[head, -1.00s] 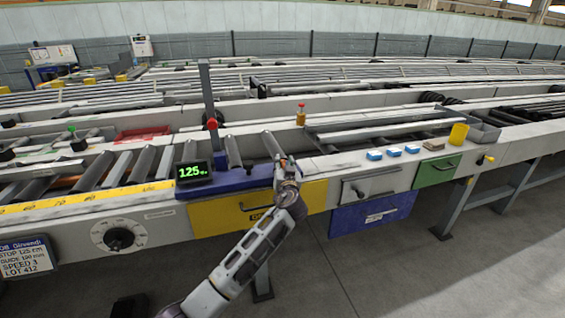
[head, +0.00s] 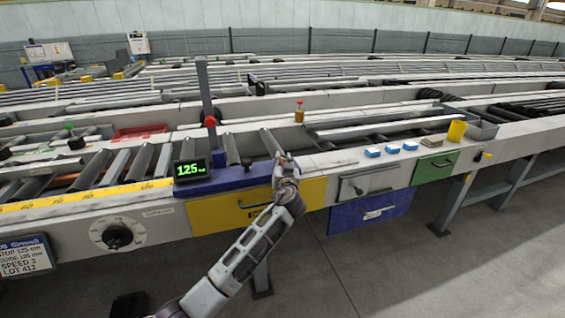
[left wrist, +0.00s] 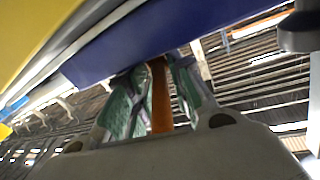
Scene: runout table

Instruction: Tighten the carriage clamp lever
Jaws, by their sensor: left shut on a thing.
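The blue carriage (head: 235,180) sits on the runout table's rail and carries a green-lit display (head: 192,170) reading 125. A grey post with a red knob (head: 210,121) rises behind it. My left gripper (head: 282,158) is at the carriage's right end. In the left wrist view my left gripper (left wrist: 153,100) has its green-padded fingers on either side of an orange-brown bar (left wrist: 160,95), which looks like the clamp lever, and is shut on it. The blue carriage body (left wrist: 150,35) is close above. In the head view the lever is hidden by the gripper. My right gripper is not in view.
A yellow drawer (head: 230,214) lies just below the carriage, with a grey panel (head: 372,186) and a green drawer (head: 435,169) to the right. Blue blocks (head: 372,151), a yellow cup (head: 457,131) and an orange bottle (head: 299,113) stand on the table. A dial (head: 117,237) is at left.

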